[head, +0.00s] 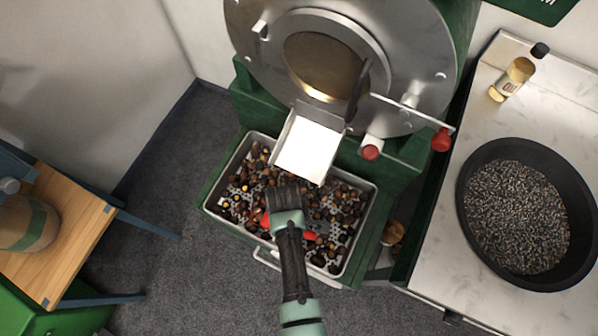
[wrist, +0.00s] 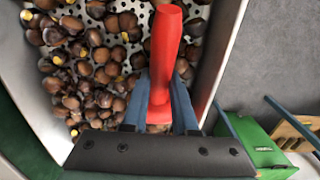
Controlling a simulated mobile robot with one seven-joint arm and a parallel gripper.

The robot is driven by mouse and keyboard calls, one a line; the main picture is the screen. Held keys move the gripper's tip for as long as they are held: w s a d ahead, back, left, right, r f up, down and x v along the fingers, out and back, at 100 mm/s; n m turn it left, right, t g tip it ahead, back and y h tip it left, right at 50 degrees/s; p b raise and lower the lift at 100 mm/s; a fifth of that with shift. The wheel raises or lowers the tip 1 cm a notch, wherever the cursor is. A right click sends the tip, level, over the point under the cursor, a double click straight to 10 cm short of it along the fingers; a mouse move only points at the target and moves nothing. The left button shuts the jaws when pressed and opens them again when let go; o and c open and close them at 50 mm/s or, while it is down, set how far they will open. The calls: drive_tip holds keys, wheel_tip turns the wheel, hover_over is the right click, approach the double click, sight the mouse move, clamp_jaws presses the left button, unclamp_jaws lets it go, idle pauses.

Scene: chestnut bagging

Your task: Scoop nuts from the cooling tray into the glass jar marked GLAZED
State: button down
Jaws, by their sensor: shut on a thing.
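The metal cooling tray (head: 211,213) sits below the roaster's chute, with brown chestnuts (head: 240,190) scattered over its perforated floor. My gripper (head: 284,203) is over the middle of the tray. In the wrist view my gripper (wrist: 160,105) is shut on a red handle (wrist: 164,55), whose red also shows on both sides of the gripper in the head view (head: 311,236). I cannot make out a scoop bowl. A glass jar (head: 25,228) with a green band is cut off at the left edge; no lettering is readable on it.
The jar stands on a wooden table (head: 70,225) with blue legs. The roaster's bright chute (head: 309,146) overhangs the tray's back. At right, a marble counter (head: 440,225) bears a black pan (head: 470,205) of small dark grains and a small bottle (head: 511,80).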

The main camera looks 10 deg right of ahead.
drive_tip(key=shift+w+a+f+b, duration=0.25)
drive_tip(key=shift+w+a, duration=0.2)
drive_tip(key=shift+a, duration=0.15)
drive_tip(key=shift+w+a+f+b, duration=0.1)
drive_tip(key=shift+w+a+b, duration=0.1)
drive_tip(key=shift+w+a, duration=0.3)
drive_tip(key=shift+a+r+t+y+p, duration=0.15)
drive_tip(key=shift+r+t+y+p, duration=0.15)
drive_tip(key=shift+y, duration=0.1)
drive_tip(key=shift+r+t+y+p, duration=0.6)
drive_tip(key=shift+r+t+y, duration=0.1)
drive_tip(key=shift+y, duration=0.5)
drive_tip(key=p+v, duration=0.2)
drive_tip(key=v, duration=0.1)
drive_tip(key=p+v, duration=0.2)
drive_tip(key=p, duration=0.1)
drive_tip(key=shift+s+d+r, duration=0.25)
drive_tip(key=shift+d+r, duration=0.05)
drive_tip(key=shift+s+t, duration=0.1)
drive_tip(key=shift+t, duration=0.2)
